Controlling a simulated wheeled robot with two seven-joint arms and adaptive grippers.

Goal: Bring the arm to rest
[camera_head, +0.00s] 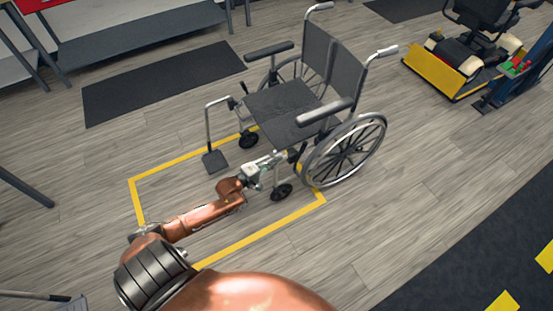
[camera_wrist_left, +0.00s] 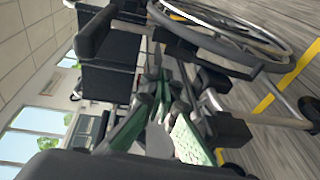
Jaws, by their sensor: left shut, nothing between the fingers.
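My left arm reaches from the bottom of the head view toward a wheelchair (camera_head: 285,105) with a dark seat and back. My left gripper (camera_head: 287,157) is at the chair's front, just below the seat edge and close to a front caster. It is shut and appears to hold nothing. In the left wrist view the gripper (camera_wrist_left: 165,95) shows green and pale finger parts in front of the chair's frame. The chair's large wheel (camera_wrist_left: 225,35) is near the top there. I cannot tell whether the fingers touch the frame. My right gripper is not in view.
A yellow floor outline (camera_head: 133,200) runs around the chair's front. A dark mat (camera_head: 160,80) lies at the upper left, near a grey low shelf (camera_head: 140,32).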

